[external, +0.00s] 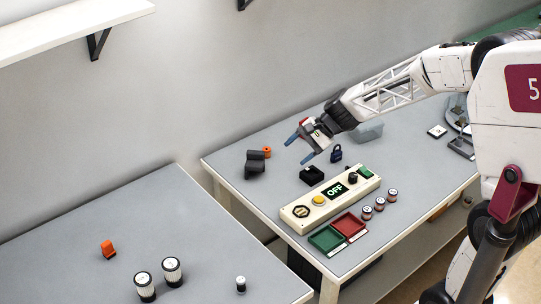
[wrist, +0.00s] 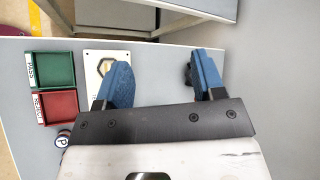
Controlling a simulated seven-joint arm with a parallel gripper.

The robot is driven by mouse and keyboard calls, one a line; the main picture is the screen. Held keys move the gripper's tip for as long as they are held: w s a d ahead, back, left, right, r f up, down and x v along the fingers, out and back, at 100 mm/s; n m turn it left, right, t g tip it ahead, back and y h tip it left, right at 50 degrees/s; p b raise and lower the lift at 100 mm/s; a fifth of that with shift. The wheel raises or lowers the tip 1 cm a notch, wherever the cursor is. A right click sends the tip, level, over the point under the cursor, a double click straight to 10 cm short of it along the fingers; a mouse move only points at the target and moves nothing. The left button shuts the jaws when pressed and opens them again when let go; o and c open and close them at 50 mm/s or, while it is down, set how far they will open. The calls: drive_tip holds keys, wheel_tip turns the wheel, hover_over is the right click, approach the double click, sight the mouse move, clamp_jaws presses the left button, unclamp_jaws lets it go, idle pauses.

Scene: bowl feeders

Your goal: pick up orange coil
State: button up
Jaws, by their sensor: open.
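A small orange round piece (external: 267,152), which looks like the orange coil, sits on the right table beside a dark block (external: 255,163). My gripper (external: 299,149) is open and empty, above the table and to the right of the orange piece in the external view. In the wrist view my gripper (wrist: 163,78) shows two blue fingers spread wide with only grey tabletop between them. The orange piece does not show in the wrist view. Another orange piece (external: 108,250), block-like with a dark part, lies on the left table.
A control box (external: 331,198) reading OFF stands near green (external: 327,239) and red (external: 348,225) trays. Several small cylinders (external: 379,204), a black block (external: 311,175) and a dark blue padlock-like piece (external: 336,153) are nearby. A gap separates the tables.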

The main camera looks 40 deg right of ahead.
drive_tip(key=w+d+f+m+t, duration=0.25)
drive_tip(key=w+f+m, duration=0.2)
drive_tip(key=w, duration=0.25)
drive_tip(key=w+d+f+m+t, duration=0.2)
drive_tip(key=w+d+f+m, duration=0.25)
drive_tip(key=w, duration=0.35)
drive_tip(key=m+t+h, duration=0.2)
drive_tip(key=m+t, duration=0.1)
drive_tip(key=m, duration=0.5)
approach(268, 150)
drive_tip(key=x, duration=0.3)
drive_tip(key=shift+d+f, duration=0.1)
drive_tip(key=shift+d, duration=0.05)
drive_tip(key=shift+x, duration=1.25)
drive_tip(key=shift+x, duration=2.65)
drive_tip(key=shift+c, duration=0.2)
drive_tip(key=c, duration=1)
